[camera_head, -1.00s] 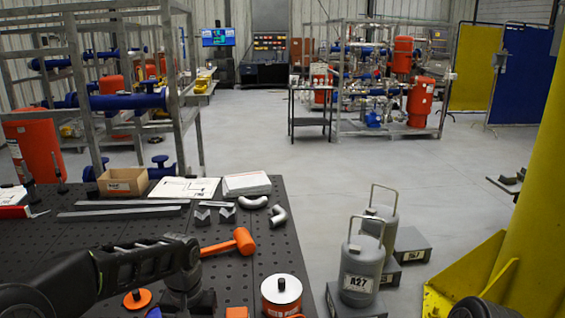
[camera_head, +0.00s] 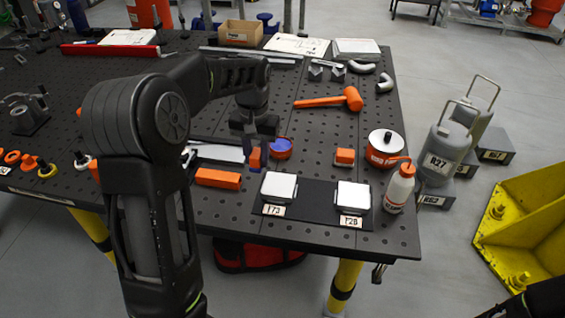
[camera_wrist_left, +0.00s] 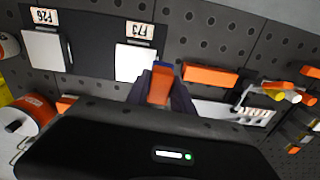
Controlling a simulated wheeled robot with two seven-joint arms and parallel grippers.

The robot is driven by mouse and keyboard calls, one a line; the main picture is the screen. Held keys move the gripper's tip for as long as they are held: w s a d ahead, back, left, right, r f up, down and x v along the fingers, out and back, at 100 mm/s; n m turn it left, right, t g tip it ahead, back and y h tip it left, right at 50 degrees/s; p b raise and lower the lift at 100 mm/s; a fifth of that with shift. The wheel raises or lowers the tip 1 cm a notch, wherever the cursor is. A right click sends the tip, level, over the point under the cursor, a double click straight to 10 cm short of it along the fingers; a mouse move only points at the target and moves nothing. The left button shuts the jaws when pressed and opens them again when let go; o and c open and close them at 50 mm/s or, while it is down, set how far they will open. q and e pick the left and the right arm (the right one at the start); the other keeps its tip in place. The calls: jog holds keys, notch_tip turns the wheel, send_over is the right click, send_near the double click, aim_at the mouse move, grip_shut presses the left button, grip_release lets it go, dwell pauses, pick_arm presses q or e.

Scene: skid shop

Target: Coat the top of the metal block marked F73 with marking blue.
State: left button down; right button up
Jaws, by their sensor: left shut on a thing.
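The metal block marked F73 (camera_head: 279,186) sits on a dark mat; its top is pale, with no blue seen. It also shows in the wrist view (camera_wrist_left: 131,62), its tag upside down. My left gripper (camera_head: 256,140) is shut on an orange applicator (camera_head: 255,158) with a blue end, held behind and left of F73. In the wrist view the applicator (camera_wrist_left: 160,85) partly overlaps the block's edge; I cannot tell whether they touch. An orange pot with blue inside (camera_head: 281,148) stands just right of the applicator. My right gripper is out of view.
A second pale block (camera_head: 353,196) with its own tag shares the mat (camera_head: 317,198). A white bottle (camera_head: 399,187) and an orange tin (camera_head: 384,147) stand to the right. An orange bar (camera_head: 218,178) lies left. An orange mallet (camera_head: 335,101) lies behind.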

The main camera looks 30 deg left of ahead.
pick_arm(q)
jog(key=shift+d+f+m, duration=0.15)
jog(key=shift+d+m, duration=0.1)
jog(key=shift+m, duration=0.05)
jog(key=shift+w+d+f, duration=0.1)
jog(key=shift+w, duration=0.3)
jog(key=shift+s, duration=0.1)
jog(key=shift+s, duration=0.1)
